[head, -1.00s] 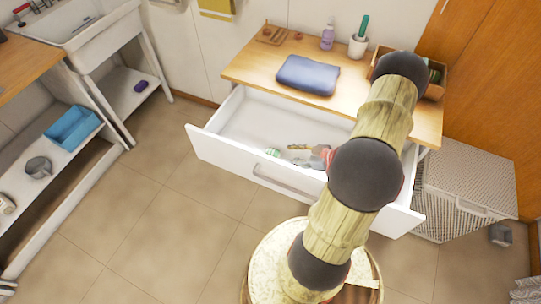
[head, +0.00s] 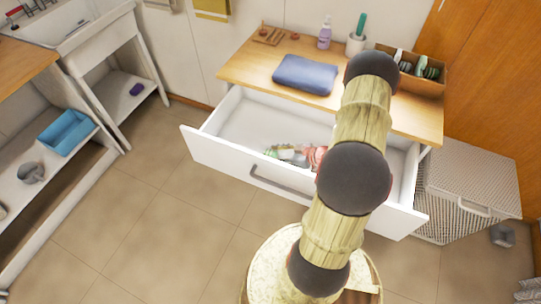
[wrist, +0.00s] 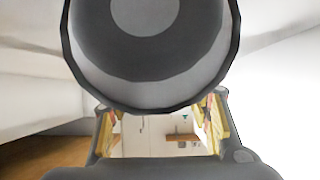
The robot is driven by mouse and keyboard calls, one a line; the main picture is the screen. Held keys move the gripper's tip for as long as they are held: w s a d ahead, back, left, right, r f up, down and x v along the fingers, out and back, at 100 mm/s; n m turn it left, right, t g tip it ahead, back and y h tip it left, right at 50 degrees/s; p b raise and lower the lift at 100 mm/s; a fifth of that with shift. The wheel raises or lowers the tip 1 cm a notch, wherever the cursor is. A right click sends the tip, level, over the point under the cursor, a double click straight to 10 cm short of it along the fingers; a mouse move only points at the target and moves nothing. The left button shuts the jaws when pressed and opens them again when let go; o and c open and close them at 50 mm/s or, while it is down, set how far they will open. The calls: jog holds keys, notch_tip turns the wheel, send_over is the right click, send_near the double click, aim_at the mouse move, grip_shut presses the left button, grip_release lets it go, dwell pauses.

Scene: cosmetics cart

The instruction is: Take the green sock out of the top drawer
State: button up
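The white top drawer (head: 240,120) is pulled open under the wooden top in the head view. A small green and white item (head: 272,152), which looks like the green sock, lies inside near the front wall. My gripper (head: 291,155) reaches down into the drawer just right of it, partly hidden by my arm. In the wrist view my gripper's fingers (wrist: 160,128) stand apart with no sock visible between them. A dark round part fills the upper wrist view. I cannot tell whether the gripper touches the sock.
On the top are a folded blue cloth (head: 306,75), a purple bottle (head: 325,33), a white cup (head: 356,43) and a wooden box (head: 425,84) with rolled items. A lidded basket (head: 470,180) stands right. The floor in front is clear.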

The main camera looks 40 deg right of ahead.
jog(key=c, duration=0.8)
jog(key=shift+r, duration=0.1)
